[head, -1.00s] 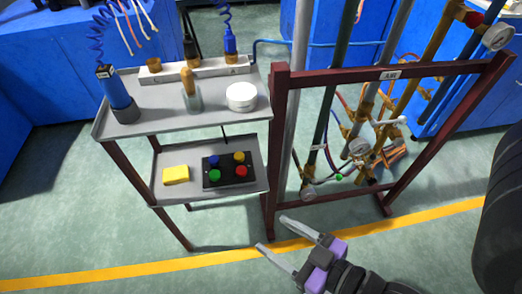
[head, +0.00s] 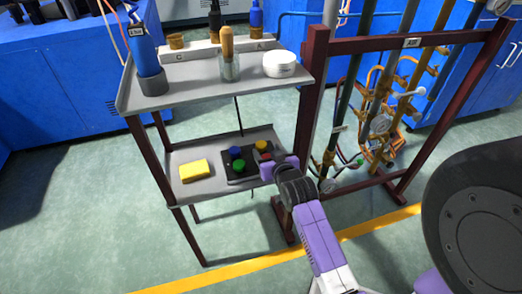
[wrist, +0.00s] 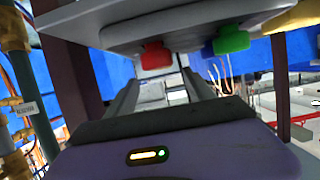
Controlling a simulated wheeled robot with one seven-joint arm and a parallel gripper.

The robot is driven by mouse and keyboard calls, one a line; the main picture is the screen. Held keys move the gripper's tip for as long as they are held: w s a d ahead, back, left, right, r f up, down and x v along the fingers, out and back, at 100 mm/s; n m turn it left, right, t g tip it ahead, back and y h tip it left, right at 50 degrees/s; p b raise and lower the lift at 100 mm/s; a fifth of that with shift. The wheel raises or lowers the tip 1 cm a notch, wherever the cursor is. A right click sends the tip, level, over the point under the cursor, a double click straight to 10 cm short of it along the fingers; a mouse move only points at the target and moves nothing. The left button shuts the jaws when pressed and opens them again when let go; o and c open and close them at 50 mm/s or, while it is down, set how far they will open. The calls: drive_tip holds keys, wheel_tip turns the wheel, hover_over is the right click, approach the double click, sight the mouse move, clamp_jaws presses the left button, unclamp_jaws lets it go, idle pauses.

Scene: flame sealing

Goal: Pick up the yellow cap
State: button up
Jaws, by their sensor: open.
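The yellow cap (head: 261,145) sits at the back right of a black block (head: 238,178) on the lower shelf. Blue (head: 236,152), green (head: 238,165) and red (head: 266,157) caps are on the same block. My gripper (head: 271,161) is at the right front of the block, close to the red cap, which it partly covers. In the wrist view its jaws (wrist: 160,82) are apart with nothing between them. The red cap (wrist: 156,57) and green cap (wrist: 232,40) show there upside down; I cannot make out the yellow cap there.
A yellow sponge-like block (head: 196,170) lies left of the caps. The upper shelf (head: 195,88) overhangs them, carrying a white round container (head: 280,63) and a glass jar (head: 230,66). A dark red frame (head: 308,110) with pipes stands close on the right.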

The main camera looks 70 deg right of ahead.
sight(262, 144)
drive_tip(key=b+x, duration=0.2)
drive_tip(key=x, duration=0.5)
drive_tip(key=shift+w+f, duration=0.1)
drive_tip(key=shift+w, duration=0.1)
clamp_jaws()
